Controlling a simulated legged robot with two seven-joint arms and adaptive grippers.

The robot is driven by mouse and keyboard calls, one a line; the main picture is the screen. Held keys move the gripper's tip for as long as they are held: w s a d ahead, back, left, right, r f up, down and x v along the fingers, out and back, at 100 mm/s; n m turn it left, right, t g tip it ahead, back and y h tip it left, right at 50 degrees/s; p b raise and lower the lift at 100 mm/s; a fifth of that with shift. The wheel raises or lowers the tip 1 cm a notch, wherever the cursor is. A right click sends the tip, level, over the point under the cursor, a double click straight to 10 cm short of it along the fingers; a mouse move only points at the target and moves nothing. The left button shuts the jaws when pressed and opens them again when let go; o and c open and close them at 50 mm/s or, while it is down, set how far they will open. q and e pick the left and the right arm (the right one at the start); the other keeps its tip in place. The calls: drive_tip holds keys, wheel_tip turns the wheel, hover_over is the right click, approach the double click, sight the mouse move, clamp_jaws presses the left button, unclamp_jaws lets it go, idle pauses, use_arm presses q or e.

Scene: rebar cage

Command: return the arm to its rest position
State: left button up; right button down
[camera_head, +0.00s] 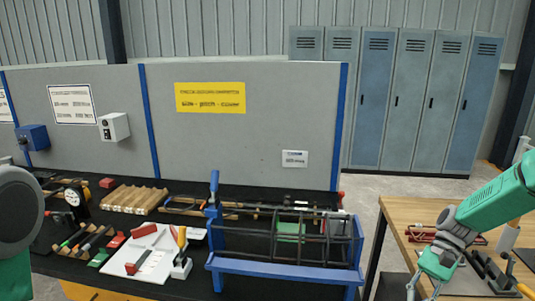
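My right arm comes in from the right edge, over the wooden bench. Its green and grey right gripper (425,289) points down at the bench's near left corner, with its fingers apart and nothing seen between them. The fingertips are close to the bottom edge of the picture. My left arm shows only as a dark round joint and a green link at the left edge; its gripper is out of view. The rebar cage (314,234) of dark bars sits in a blue fixture (285,271) on the black table, left of my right gripper.
The black table (203,279) holds a white sheet (151,262) with red-handled tools, wooden strips (134,199) and a dial gauge (75,198). The wooden bench (403,215) carries tools under my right arm. A grey panel (245,132) and lockers (405,100) stand behind.

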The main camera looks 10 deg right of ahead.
drive_tip(key=s+a+f+n+t+h+b, duration=0.1)
drive_tip(key=s+a+f+n+h+b, duration=0.15)
drive_tip(key=s+f, duration=0.45)
drive_tip(key=s+a+f+n+h+b, duration=0.2)
drive_tip(key=s+a+f+b, duration=0.15)
drive_tip(key=f, duration=0.65)
drive_tip(key=s+a+f+n+t+h+b, duration=0.1)
drive_tip(key=s+a+f+n+h+b, duration=0.3)
drive_tip(key=f, duration=0.5)
drive_tip(key=s+a+f+n+t+b, duration=0.2)
drive_tip(key=s+n+t+b, duration=0.1)
drive_tip(key=s, duration=0.6)
drive_tip(key=shift+s+a+n+b, duration=0.25)
drive_tip(key=shift+n+b, duration=0.1)
drive_tip(key=shift+b, duration=0.4)
drive_tip(key=shift+w+f, duration=0.15)
